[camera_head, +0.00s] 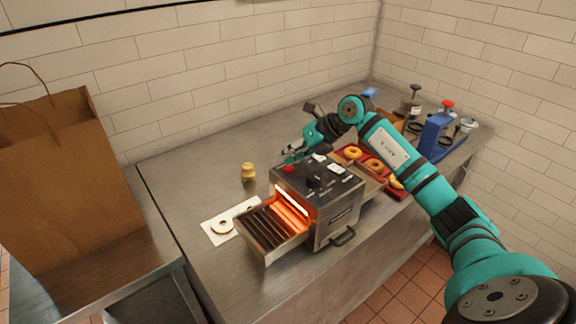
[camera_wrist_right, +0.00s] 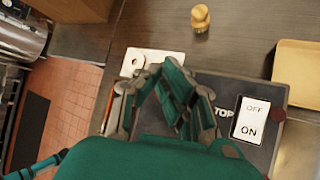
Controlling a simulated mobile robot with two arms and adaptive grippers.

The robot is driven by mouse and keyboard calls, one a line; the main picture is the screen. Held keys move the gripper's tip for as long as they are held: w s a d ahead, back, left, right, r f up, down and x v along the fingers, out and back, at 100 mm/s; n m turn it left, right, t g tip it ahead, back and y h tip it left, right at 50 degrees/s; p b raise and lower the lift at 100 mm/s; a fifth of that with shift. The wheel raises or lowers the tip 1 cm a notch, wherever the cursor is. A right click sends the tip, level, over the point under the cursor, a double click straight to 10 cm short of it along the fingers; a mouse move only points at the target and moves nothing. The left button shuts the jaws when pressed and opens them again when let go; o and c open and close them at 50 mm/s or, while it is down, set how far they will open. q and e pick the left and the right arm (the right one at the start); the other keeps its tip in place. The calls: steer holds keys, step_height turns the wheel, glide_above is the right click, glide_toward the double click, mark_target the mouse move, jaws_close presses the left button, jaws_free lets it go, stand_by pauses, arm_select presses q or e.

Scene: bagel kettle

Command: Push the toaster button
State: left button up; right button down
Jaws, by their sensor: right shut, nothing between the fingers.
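The toaster (camera_head: 340,205) stands on the steel table with its front heating slot glowing orange and a slatted rack (camera_head: 270,230) sticking out. Its top panel carries a red button (camera_head: 288,169) at the far left corner, a dark knob and white switches. In the right wrist view the dark top panel (camera_wrist_right: 228,92) shows a white OFF/ON switch (camera_wrist_right: 250,120). My right gripper (camera_head: 290,157) is shut and empty, close by the red button in the head view; whether it touches is unclear. In the wrist view its fingers (camera_wrist_right: 170,72) lie over the panel's left part. My left gripper is not in view.
A bagel (camera_head: 222,226) lies on a white board (camera_head: 209,231) left of the toaster. A small wooden shaker (camera_head: 248,172) stands behind it. A paper bag (camera_head: 70,185) stands far left.

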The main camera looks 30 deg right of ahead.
steer(key=shift+r, duration=0.1)
steer(key=shift+r+p, duration=2.05)
steer(key=shift+r, duration=1)
steer(key=shift+a+f, duration=0.1)
